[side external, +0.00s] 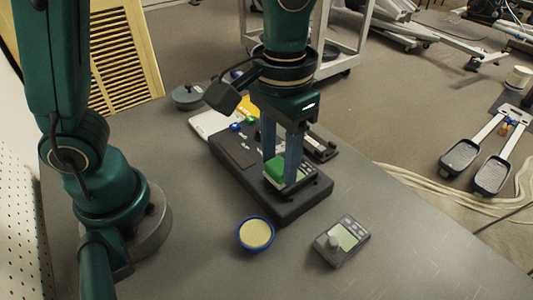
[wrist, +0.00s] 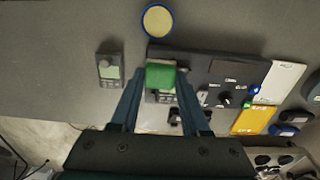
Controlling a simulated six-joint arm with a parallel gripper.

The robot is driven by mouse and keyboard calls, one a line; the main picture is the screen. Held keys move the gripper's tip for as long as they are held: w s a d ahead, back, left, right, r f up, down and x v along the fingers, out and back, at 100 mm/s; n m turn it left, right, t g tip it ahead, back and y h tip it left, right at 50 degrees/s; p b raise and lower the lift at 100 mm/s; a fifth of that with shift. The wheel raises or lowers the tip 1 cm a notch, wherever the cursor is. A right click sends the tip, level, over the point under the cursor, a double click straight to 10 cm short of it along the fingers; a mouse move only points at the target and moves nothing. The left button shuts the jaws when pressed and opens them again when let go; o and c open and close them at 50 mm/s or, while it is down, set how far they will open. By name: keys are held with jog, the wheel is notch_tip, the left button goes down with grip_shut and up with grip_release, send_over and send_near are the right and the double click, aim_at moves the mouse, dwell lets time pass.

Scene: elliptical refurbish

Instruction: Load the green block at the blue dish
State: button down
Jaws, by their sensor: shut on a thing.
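The green block (side external: 274,169) is between the fingers of my gripper (side external: 279,172), which is shut on it. In the wrist view the block (wrist: 160,75) sits between the two fingertips (wrist: 160,78). It is over the screen end of a dark console; I cannot tell whether it touches the console. The blue dish (side external: 256,234) is round with a blue rim and a tan inside. It lies on the table in front of the console, apart from the block. In the wrist view the dish (wrist: 157,20) is at the top, beyond the block.
The dark console (side external: 240,165) lies under my gripper. A small grey device with a screen and knob (side external: 342,241) stands right of the dish. White and yellow pieces (wrist: 254,120) and small blue and green items lie beyond the console. The table between dish and my base is clear.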

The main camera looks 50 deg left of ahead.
jog(key=c, duration=1.2)
grip_release()
jog(key=shift+c, duration=0.2)
jog(key=c, duration=0.3)
jog(key=shift+s+f, duration=0.15)
jog(key=shift+f, duration=0.1)
jog(key=shift+c, duration=0.2)
jog(key=shift+s+d+f, duration=0.15)
jog(key=shift+s+f, duration=0.7)
jog(key=shift+f, duration=0.45)
jog(key=shift+s+d+f, duration=0.15)
jog(key=shift+s+f, duration=0.65)
jog(key=shift+f, duration=0.5)
jog(key=shift+s+d+f, duration=0.15)
jog(key=shift+s+f, duration=0.7)
jog(key=shift+f, duration=0.45)
jog(key=shift+f, duration=0.5)
notch_tip(320, 180, up, 7)
